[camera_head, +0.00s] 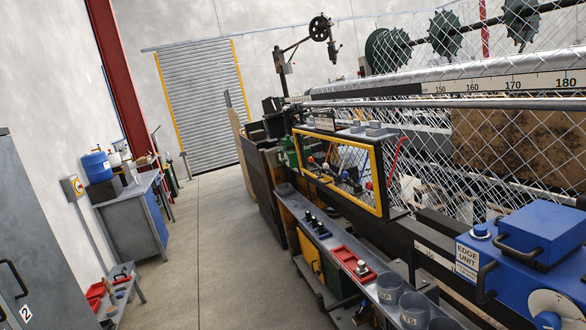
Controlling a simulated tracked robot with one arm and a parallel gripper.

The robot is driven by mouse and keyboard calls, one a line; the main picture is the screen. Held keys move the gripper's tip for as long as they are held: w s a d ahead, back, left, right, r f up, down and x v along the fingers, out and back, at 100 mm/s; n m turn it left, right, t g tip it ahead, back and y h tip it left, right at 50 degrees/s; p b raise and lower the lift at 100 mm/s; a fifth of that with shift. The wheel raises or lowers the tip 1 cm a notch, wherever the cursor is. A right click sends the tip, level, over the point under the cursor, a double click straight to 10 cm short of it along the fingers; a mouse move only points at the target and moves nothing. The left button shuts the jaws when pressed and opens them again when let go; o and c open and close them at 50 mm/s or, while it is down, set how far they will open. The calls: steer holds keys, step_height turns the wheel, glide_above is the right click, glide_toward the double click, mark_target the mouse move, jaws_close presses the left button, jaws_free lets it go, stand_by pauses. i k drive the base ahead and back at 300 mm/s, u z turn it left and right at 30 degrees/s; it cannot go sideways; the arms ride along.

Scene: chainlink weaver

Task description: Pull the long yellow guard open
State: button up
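The long yellow guard (380,183) is a yellow-framed see-through panel at mid-picture on the front of the weaving machine. It stands upright and seems to cover the machine's working area, with dark and coloured parts showing through it. A lever with a red handle (395,160) rises at its right end. I cannot tell from here how the guard is hinged or slides. My gripper does not show in this view, and nothing of it touches the guard.
A blue edge unit (530,250) sticks out at the lower right. Below the guard a shelf (335,235) holds a red tray (353,264) and grey pots (413,308). A workbench (135,215) and grey cabinet (30,240) stand left. The concrete aisle (215,240) between is clear.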

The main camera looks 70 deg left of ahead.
mark_target(324, 179)
steer(key=u, duration=1.8)
steer(key=i, duration=2.35)
steer(key=z, duration=0.3)
